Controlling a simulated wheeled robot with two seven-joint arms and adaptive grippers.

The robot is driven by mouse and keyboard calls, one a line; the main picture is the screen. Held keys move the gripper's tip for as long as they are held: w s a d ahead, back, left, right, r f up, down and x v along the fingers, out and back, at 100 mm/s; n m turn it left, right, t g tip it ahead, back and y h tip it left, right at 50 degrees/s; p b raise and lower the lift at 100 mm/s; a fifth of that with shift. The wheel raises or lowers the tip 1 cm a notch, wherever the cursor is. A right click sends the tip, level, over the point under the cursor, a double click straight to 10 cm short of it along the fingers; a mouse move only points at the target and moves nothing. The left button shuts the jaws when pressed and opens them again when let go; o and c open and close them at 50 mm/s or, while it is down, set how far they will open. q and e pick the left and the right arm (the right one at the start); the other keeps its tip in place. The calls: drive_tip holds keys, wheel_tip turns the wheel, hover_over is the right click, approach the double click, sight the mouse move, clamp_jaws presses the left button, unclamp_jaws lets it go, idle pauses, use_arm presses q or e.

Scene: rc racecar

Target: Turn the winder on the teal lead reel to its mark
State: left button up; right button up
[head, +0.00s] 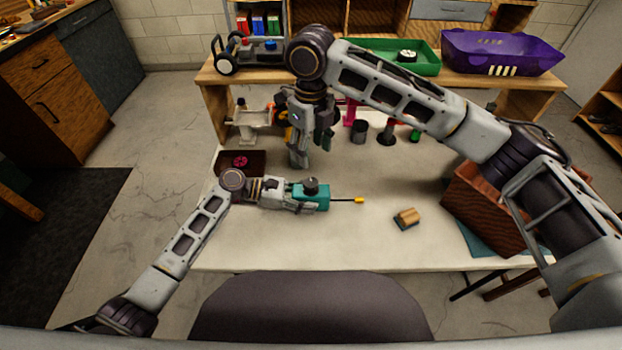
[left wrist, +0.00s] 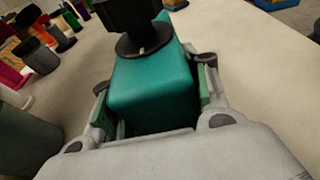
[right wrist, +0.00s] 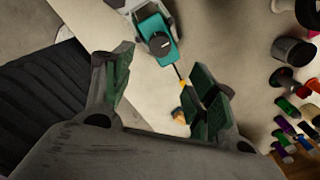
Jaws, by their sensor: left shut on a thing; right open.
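The teal lead reel (head: 316,196) is a teal box lying on the white table, with a dark round winder (head: 311,186) on top. A thin dark lead with a yellow tip (head: 359,200) sticks out to its right. My left gripper (head: 296,197) is shut on the reel's body, with a finger on either side in the left wrist view (left wrist: 155,90). My right gripper (head: 311,155) points down, open and empty, above and behind the reel. In the right wrist view the reel (right wrist: 151,28) and winder (right wrist: 159,41) show beyond the open fingers (right wrist: 163,85). The winder's mark is not readable.
A tan and dark block (head: 407,218) lies right of the reel. A brown box (head: 484,210) stands at the table's right. A dark tray (head: 228,160) with a pink item, and several cups (head: 359,131), stand behind. The table's front middle is clear.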

sight(311, 182)
drive_tip(key=shift+f, duration=0.1)
idle(0.3)
drive_tip(key=shift+f, duration=5.95)
drive_tip(key=c, duration=1)
drive_tip(key=shift+c, duration=0.2)
